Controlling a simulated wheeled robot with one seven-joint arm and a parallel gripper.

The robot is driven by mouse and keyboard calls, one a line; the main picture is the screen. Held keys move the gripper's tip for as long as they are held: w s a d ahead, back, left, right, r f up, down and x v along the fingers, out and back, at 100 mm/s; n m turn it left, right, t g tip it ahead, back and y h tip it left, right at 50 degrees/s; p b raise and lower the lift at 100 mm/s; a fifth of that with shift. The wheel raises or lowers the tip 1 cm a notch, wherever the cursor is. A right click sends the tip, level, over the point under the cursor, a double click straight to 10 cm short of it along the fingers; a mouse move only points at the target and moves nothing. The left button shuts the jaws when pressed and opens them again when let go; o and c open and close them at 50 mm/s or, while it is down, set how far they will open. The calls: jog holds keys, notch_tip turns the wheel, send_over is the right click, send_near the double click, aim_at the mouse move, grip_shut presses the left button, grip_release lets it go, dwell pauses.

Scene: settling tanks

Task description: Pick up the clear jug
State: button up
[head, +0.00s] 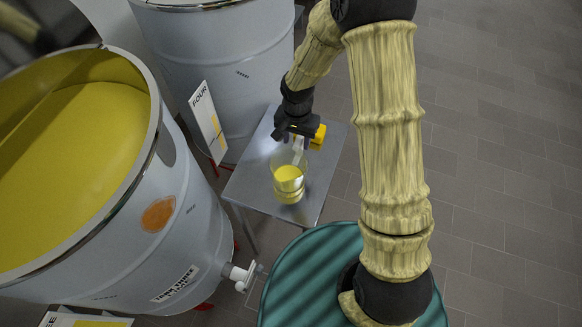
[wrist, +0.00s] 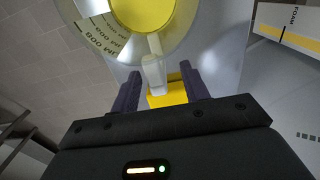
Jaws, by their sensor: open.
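The clear jug (head: 288,184) holds yellow liquid and stands upright on a small grey table (head: 240,189). In the wrist view the jug (wrist: 103,36) fills the top middle, with volume marks on its wall. Its pale handle (wrist: 153,73) points toward my gripper (wrist: 161,74). The two dark fingers are open, one on each side of the handle, with visible gaps. In the head view my gripper (head: 297,139) is at the jug's far side. A yellow block (wrist: 168,94) shows between the fingers near the palm; I cannot tell what it belongs to.
A large grey tank (head: 185,250) of yellow liquid stands at left, with a white tap (head: 241,273). Another tank (head: 225,70) stands behind, beside a sign reading FOUR (head: 207,120). Tiled floor (head: 500,170) at right is clear.

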aim_at(292, 167)
jog(key=shift+d+f+p, duration=0.2)
jog(key=shift+f+p, duration=0.1)
jog(key=shift+f, duration=0.3)
jog(key=shift+w+d+f+p, duration=0.15)
jog(key=shift+f+p, duration=0.3)
jog(key=shift+f, duration=1.55)
grip_shut()
